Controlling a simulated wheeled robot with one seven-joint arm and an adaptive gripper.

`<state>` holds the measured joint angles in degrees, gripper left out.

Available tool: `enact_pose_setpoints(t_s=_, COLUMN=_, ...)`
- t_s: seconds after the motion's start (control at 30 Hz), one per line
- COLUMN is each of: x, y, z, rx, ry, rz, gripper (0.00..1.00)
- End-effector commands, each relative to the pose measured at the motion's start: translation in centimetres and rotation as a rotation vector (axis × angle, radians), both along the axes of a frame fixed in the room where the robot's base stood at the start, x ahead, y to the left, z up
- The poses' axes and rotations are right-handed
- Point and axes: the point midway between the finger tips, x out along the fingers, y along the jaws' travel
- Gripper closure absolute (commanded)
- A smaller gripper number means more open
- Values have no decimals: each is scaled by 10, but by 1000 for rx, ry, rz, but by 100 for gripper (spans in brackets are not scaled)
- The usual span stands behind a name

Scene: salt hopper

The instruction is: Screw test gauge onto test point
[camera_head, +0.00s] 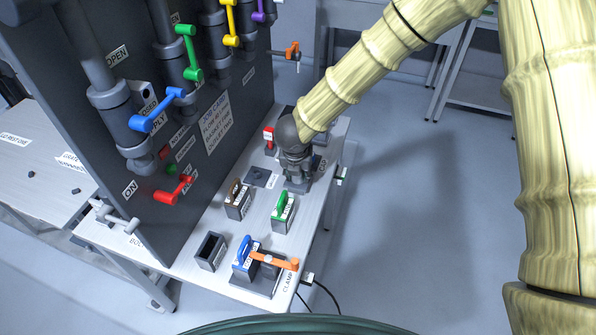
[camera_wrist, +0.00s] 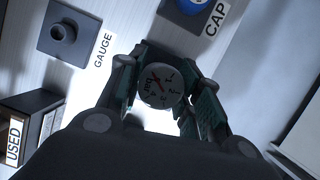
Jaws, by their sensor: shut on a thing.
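In the head view my gripper (camera_head: 297,178) points down over the right part of the bench, and the gauge is hidden there. A dark square holder (camera_wrist: 62,32) with a round stub stands beside the GAUGE label, apart from the gauge. I cannot tell which fitting is the test point.
A dark panel (camera_head: 222,90) with pipes and coloured valve handles stands left of my gripper. The bench (camera_head: 232,275) holds blocks with brown, green and blue handles and an orange clamp handle (camera_head: 272,262). A red-topped item (camera_head: 268,137) stands behind. A pipe with an orange handle (camera_head: 291,52) juts right from the panel.

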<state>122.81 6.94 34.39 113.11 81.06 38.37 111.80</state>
Motion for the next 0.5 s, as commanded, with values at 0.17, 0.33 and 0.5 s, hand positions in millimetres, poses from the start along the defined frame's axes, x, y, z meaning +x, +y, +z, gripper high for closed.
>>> enact_pose_setpoints(t_s=0.17, x=-1, y=0, z=-4, rx=-2, ry=2, rz=-94, gripper=100)
enact_pose_setpoints(t_s=0.33, x=-1, y=0, z=-4, rx=-1, ry=1, rz=-223, gripper=100)
enact_pose_setpoints(t_s=0.5, x=-1, y=0, z=-3, rx=-2, ry=3, rz=-324, gripper=100)
